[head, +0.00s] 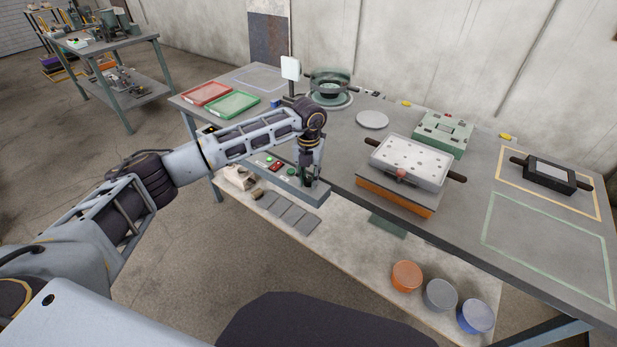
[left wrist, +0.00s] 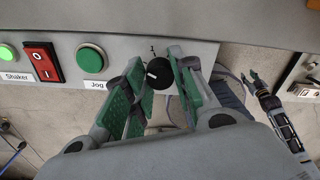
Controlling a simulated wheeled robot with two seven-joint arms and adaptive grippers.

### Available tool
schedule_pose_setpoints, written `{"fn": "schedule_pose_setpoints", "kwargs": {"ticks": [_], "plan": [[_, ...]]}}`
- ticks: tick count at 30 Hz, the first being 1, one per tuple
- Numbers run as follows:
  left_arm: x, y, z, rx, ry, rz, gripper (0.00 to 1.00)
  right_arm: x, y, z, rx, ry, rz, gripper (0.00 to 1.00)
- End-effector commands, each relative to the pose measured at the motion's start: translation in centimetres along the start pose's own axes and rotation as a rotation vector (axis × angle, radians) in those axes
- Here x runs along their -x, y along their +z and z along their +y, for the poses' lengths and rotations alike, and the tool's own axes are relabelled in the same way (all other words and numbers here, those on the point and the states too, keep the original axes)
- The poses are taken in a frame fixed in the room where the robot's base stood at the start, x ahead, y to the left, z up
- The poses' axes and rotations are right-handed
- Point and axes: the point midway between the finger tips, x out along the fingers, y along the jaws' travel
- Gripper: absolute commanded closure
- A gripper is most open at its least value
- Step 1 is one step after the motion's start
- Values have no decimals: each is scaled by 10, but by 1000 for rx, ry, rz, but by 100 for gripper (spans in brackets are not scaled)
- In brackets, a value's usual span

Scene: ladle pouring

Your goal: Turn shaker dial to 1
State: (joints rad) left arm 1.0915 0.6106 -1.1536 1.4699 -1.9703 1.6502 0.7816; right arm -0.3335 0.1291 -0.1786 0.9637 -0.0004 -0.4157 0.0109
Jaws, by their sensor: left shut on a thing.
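The shaker dial (left wrist: 158,73) is a round black knob on the grey control panel (left wrist: 120,52), with a mark like a "1" above it. A small light mark shows on the knob, left of its middle. My left gripper (head: 308,180) reaches down to the panel at the table's front edge. In the left wrist view its green-padded fingers (left wrist: 160,82) stand on both sides of the dial and are shut on it. My right gripper (left wrist: 252,79) shows small at the right of the left wrist view, its fingers apart, away from the panel.
Left of the dial are a green Jog button (left wrist: 91,59), a red rocker switch (left wrist: 43,62) and a green light (left wrist: 6,54). A white perforated tray (head: 410,162) stands on an orange-edged base. Red (head: 206,94) and green (head: 233,104) trays lie at the table's left.

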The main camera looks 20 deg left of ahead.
Motion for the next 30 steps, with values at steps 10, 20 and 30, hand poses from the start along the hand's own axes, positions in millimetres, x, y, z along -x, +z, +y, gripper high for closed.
{"fn": "schedule_pose_setpoints", "kwargs": {"ticks": [10, 20, 30], "plan": [[0, 1, 0, -146, 0, -2, 98, -2, -9, -2, -2, -2, 9, 60], [0, 1, 0, -391, 0, -3, 98, 0, -28, -7, -6, -8, 27, 60], [0, 1, 0, -632, 0, -3, 98, 2, -34, -16, -12, -18, 30, 60]]}}
